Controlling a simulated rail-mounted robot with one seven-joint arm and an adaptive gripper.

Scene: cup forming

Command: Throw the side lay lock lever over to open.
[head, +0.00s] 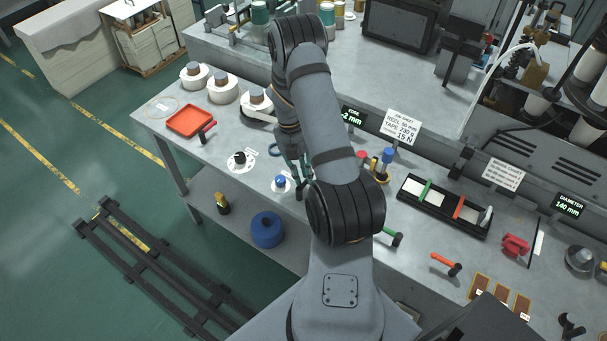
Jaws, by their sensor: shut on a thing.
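My gripper (299,188) points down over the near part of the bench, right beside a blue knob (281,181) on a round white dial. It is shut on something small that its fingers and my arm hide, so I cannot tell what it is. A black knob (239,157) on a similar dial stands to the left. A red-handled lever with a dark end (207,131) is farther left, by the orange tray. I cannot read the dial labels, so I cannot tell which control is the side lay lock lever or how it is set.
An orange tray (190,121) and several white reels (223,89) are at the back left. A black rack (444,206) with coloured parts, a green-handled tool (390,236) and a red-handled tool (446,264) lie to the right. A blue roll (267,228) sits on the lower shelf.

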